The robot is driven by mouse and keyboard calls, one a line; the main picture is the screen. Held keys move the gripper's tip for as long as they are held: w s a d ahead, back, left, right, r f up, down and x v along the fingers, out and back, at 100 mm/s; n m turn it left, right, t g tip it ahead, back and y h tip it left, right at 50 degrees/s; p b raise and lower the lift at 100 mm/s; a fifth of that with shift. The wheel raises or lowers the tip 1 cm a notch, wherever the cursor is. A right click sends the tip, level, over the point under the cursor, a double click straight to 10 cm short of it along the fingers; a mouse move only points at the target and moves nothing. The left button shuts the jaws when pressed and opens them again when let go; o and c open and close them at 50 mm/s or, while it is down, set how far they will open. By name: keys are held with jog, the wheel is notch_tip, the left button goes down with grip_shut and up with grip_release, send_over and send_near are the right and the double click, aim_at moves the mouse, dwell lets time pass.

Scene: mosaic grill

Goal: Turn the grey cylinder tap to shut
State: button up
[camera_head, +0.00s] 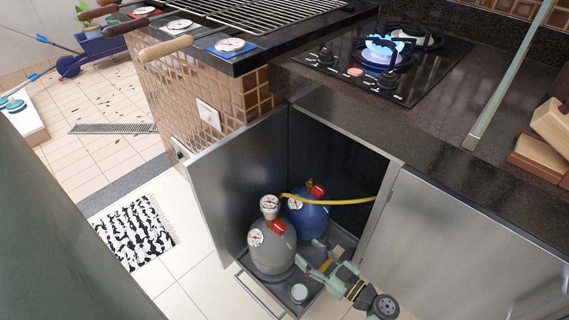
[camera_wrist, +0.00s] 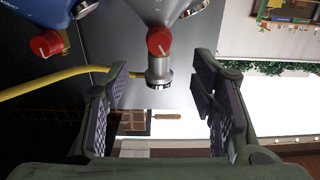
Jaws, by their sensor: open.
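The grey cylinder (camera_head: 272,259) stands in the open cabinet, with a gauge on top. Its red tap (camera_head: 279,226) faces my side, and the red tap also shows in the wrist view (camera_wrist: 160,41), above a metal fitting (camera_wrist: 159,72). My gripper (camera_head: 312,256) is open and empty, at the right of the grey cylinder in the head view. In the wrist view my gripper (camera_wrist: 160,90) has its fingers wide apart, with the tap beyond and between them, apparently not touched. The blue cylinder (camera_head: 312,219) stands behind, with its own red tap (camera_head: 316,190).
A yellow hose (camera_head: 340,199) runs from the grey cylinder's top to the cabinet's right side. The cabinet door (camera_head: 238,180) stands open at left; a closed steel panel (camera_head: 455,255) is at right. A blue flame (camera_head: 383,46) burns on the hob (camera_head: 420,75).

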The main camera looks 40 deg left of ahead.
aim_at(283, 231)
jog(key=a+p, duration=0.1)
jog(key=a, duration=0.5)
jog(key=w+a+p, duration=0.1)
jog(key=a, duration=0.2)
jog(key=shift+a+p, duration=0.25)
jog(key=shift+p, duration=0.1)
jog(key=shift+a, duration=0.6)
jog(key=shift+c, duration=0.4)
jog(key=shift+f, duration=0.1)
jog(key=c, duration=1.1)
